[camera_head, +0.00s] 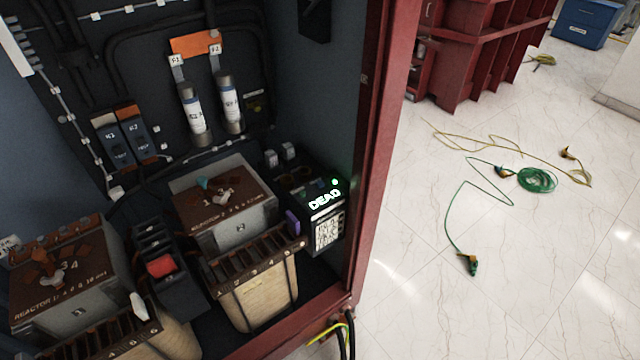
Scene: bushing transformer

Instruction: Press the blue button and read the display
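A small green light (335,182) is lit just above the word. A white label with small dark print (329,231) is on the device's front, too small to read. A small purple-blue piece (293,222) shows at the device's left; I cannot tell whether it is the blue button. Neither of my grippers is in view.
The red cabinet frame (372,150) stands right of the device. Two reactor blocks (222,200) (70,275), a red switch (161,265) and two upright fuses (230,104) fill the cabinet. Green and yellow cables (537,180) lie on the white floor. Red shelving (480,50) stands behind.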

